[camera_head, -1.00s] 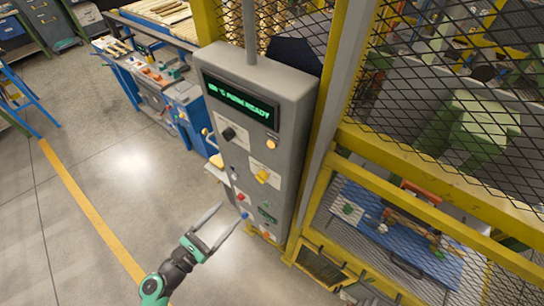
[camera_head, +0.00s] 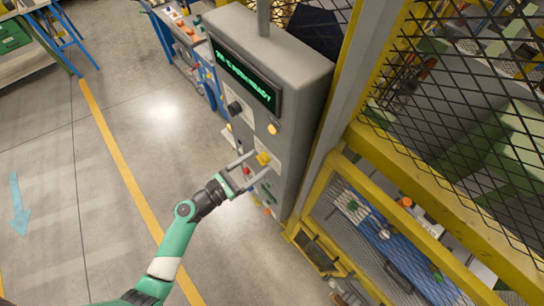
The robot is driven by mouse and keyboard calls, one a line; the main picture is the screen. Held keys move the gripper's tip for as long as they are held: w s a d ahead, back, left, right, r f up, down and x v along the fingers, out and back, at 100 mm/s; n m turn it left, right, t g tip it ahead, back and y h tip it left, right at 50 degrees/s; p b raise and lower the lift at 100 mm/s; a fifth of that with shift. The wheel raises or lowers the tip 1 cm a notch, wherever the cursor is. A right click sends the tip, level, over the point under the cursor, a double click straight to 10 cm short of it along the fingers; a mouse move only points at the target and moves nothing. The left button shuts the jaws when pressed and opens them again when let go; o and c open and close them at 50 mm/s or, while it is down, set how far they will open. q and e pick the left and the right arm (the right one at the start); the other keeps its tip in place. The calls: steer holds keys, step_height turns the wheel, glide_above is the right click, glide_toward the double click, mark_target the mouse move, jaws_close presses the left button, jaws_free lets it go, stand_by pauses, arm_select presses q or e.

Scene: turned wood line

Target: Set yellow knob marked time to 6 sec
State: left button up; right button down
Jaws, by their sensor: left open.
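The yellow knob (camera_head: 263,158) sits on a pale plate on the front of the grey control cabinet (camera_head: 287,125). The plate's lettering is too small to read. My left gripper (camera_head: 261,163) is open, with its two fingers reaching toward the panel. The fingertips show close to the knob, one above-left and one below it. I cannot tell whether they touch it. The green-lettered display (camera_head: 245,74) is above the knob. My right gripper is not in view.
A black knob (camera_head: 234,108) and an orange button (camera_head: 273,129) are on the panel above the yellow knob. A red button (camera_head: 247,171) is near my fingers. A yellow-framed mesh fence (camera_head: 390,165) stands right of the cabinet. The floor at left is open.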

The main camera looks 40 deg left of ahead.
arm_select(q)
steer(key=shift+w, duration=0.4)
steer(key=shift+c, duration=0.3)
steer(key=shift+s, duration=0.1)
jaws_close()
